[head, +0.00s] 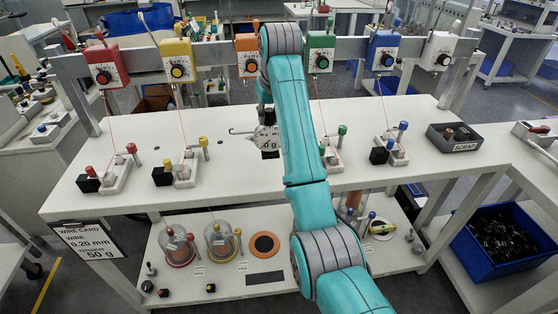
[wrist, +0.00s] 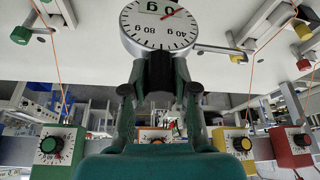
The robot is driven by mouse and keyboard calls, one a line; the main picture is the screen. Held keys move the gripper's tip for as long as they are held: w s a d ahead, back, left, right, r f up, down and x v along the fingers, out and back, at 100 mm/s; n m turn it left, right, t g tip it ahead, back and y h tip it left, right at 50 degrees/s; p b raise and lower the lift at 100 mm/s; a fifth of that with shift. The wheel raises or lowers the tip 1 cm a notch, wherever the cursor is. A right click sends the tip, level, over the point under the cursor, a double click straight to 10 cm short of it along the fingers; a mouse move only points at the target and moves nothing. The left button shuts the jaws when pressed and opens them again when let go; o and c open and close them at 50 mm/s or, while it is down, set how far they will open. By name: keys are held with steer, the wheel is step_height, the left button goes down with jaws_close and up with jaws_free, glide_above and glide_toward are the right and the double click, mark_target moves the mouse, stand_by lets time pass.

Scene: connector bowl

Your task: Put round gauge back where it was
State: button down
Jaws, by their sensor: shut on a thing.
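The round gauge (head: 267,138) has a white dial and a thin metal rod sticking out to the left. It is over the white bench top (head: 225,178), in front of the orange unit, partly hidden by my arm. In the wrist view the gauge (wrist: 160,22) shows upside down at the top, its dial facing the camera and its red needle near 0 g. My gripper (wrist: 160,72) is shut on a dark part at the gauge's edge. In the head view my arm hides most of my gripper. I cannot tell whether the gauge touches the bench.
Red (head: 106,64), yellow (head: 177,60), orange (head: 248,56), green (head: 320,53), blue (head: 383,50) and white (head: 440,51) units hang on the rail. Wires run to fixtures below. A scrap tray (head: 466,147) stands right. The lower shelf holds jars and an orange disc (head: 264,244).

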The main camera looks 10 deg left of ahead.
glide_above(270, 150)
steer(key=w, duration=0.1)
step_height(270, 150, down, 4)
steer(key=shift+w+f, duration=0.1)
steer(key=shift+f, duration=0.1)
steer(key=shift+a+f, duration=0.1)
steer(key=shift+f, duration=2.05)
steer(key=c, duration=0.9)
jaws_free()
